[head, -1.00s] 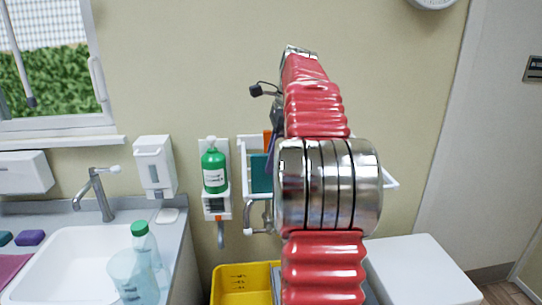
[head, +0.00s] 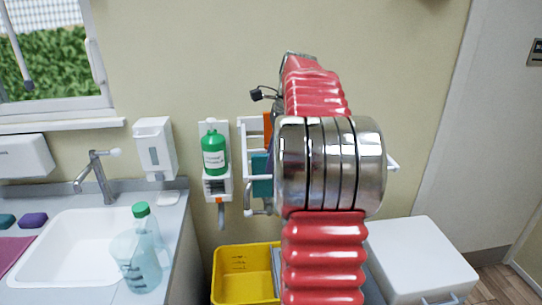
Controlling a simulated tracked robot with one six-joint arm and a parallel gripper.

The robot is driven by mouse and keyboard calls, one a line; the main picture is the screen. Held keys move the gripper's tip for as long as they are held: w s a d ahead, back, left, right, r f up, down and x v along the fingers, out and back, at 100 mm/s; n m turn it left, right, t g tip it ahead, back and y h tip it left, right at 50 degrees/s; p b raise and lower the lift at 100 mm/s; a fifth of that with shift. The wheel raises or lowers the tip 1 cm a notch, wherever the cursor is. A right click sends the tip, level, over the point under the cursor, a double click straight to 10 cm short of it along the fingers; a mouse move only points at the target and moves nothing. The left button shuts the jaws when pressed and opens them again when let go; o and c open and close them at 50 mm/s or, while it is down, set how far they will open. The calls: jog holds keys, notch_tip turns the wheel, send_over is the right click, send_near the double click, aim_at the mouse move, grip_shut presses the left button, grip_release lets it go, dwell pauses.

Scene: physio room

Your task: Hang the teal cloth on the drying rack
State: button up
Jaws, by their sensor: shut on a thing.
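A teal piece (head: 262,175), which looks like the teal cloth, shows just left of my arm's chrome joint. Most of it is hidden behind that joint. The white drying rack (head: 246,150) is on the wall behind my arm. Its left side shows, and a short bar end (head: 393,167) sticks out right of the joint. The teal piece overlaps the rack in the picture; I cannot tell whether it touches a bar. My gripper is hidden behind my own arm.
An orange item (head: 267,130) shows at the rack. Left of it is a wall-mounted green bottle (head: 214,150). Below are a yellow bin (head: 243,273) and a white lidded box (head: 422,258). A sink (head: 75,250) with a clear bottle (head: 146,245) and jug (head: 133,265) is at left.

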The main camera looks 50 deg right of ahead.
jog(key=shift+f, duration=0.5)
jog(key=o, duration=0.9)
jog(key=shift+r, duration=4.5)
jog(key=shift+s, duration=0.1)
